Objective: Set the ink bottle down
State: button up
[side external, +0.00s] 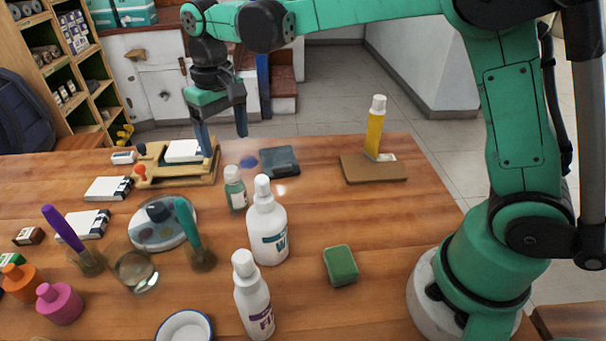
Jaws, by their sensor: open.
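My gripper (222,130) is open and empty, pointing down over the back of the table. Its left finger comes down at the right edge of a wooden frame (206,176); I cannot tell whether they touch. A small green bottle (236,190) with a pale cap stands upright on the table, in front of and below the gripper. A dark, bottle-like piece (158,212) sits on a round pale palette (165,238) at the left. I cannot tell for certain which of these is the ink bottle. Neither is between the fingers.
Two white bottles (268,236) stand in the middle front. Jars, pink and orange bottles crowd the left. Table between sponge and board is clear.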

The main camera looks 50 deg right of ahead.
jog(key=shift+s+d+r, duration=0.1)
jog(key=shift+s+r, duration=0.05)
jog(key=shift+r, duration=0.5)
jog(key=s+d+t, duration=0.6)
jog(key=s+t, duration=0.1)
jog(key=s, duration=0.5)
jog(key=shift+s+d+f, duration=0.15)
jog(key=shift+s+f, duration=0.2)
jog(key=shift+f, duration=0.1)
